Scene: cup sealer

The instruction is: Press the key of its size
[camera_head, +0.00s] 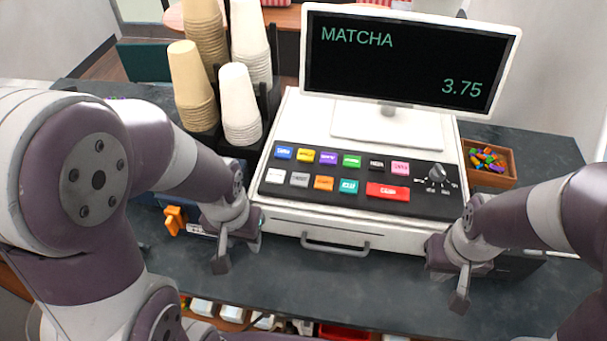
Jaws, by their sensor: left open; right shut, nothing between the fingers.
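A white cash register (281,215) stands on the dark counter. Its screen (405,62) reads MATCHA and 3.75. Its black key panel (440,203) carries two rows of coloured keys: blue (283,152), yellow (306,155), purple (329,158), green (352,161), black and pink (400,168) behind, and white, grey, orange (324,183), teal (348,186) and a wide red key (388,192) in front. The key labels are too small to read surely. My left gripper (222,262) is open, left of the register's front. My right gripper (460,300) is shut and empty, in front of its right corner.
Stacks of brown cups (190,85) and white cups (240,105) stand in a black holder left of the register. A wooden box of coloured pieces (490,165) sits to the right. A drawer handle (335,245) juts out in front. Counter space before the drawer is clear.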

